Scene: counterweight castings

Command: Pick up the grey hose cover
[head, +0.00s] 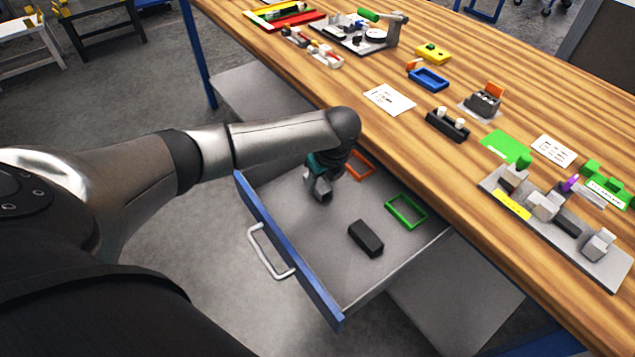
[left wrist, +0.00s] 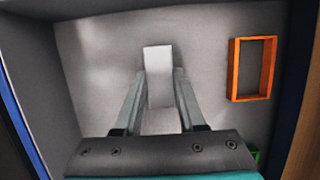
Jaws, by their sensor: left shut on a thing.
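The grey hose cover (left wrist: 158,62) is a pale grey block between the fingers of my left gripper (left wrist: 161,85) in the left wrist view. The fingers are shut on its sides, and its far end sticks out beyond the tips. In the head view my left gripper (head: 320,188) is inside the open drawer, pointing down, near the drawer's far left part. There the cover is mostly hidden by the gripper. I cannot tell whether the cover touches the drawer floor. My right gripper is not in view.
The open drawer (head: 300,235) also holds an orange frame (head: 359,166), a green frame (head: 407,211) and a black block (head: 366,238). The orange frame (left wrist: 234,68) lies right of the gripper in the wrist view. The wooden bench top (head: 405,130) overhangs the drawer's back.

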